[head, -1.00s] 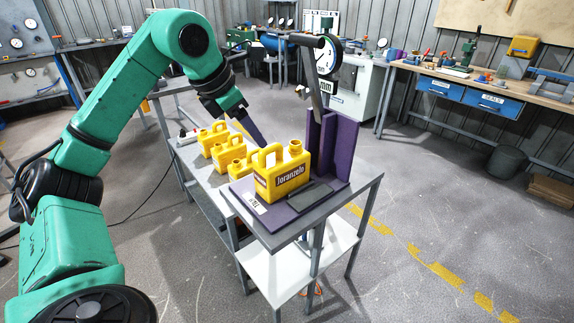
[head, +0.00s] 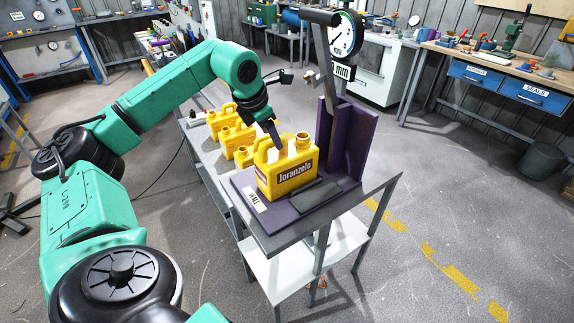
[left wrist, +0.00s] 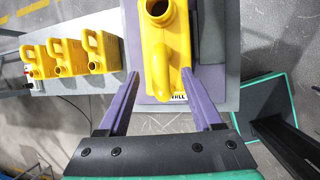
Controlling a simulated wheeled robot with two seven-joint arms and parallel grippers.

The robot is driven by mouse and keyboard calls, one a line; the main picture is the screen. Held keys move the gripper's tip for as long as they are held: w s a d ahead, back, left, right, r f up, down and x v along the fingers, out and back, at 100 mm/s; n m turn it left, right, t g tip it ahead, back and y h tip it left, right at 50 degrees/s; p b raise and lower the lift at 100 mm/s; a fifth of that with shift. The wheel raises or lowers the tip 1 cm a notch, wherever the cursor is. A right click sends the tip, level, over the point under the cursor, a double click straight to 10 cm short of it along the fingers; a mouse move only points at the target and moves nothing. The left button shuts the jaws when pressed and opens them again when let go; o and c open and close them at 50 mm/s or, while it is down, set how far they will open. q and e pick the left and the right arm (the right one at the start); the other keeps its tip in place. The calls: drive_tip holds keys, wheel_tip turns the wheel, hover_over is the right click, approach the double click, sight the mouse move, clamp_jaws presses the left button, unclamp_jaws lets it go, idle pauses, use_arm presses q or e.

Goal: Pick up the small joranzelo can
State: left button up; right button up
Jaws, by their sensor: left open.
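A yellow can (head: 289,172) with a "Joranzelo" label stands upright on the purple plate of a measuring stand, in the middle of the head view. In the left wrist view this can (left wrist: 166,30) shows from above, with its round mouth and arched handle. My left gripper (head: 274,138) is over the can's handle side. In the left wrist view its two purple fingers (left wrist: 161,78) are open, one on each side of the handle end. Whether they touch the can I cannot tell. Three more yellow cans (head: 228,127) stand in a row behind; their labels cannot be read.
The purple measuring stand (head: 358,140) rises right behind the can, with a slanted grey arm and a dial gauge (head: 345,35) above. The grey table (head: 375,185) has a narrow free strip at right. A workbench (head: 510,70) is farther back.

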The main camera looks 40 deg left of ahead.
use_arm(q)
drive_tip(key=shift+x, duration=0.75)
clamp_jaws()
idle(0.8)
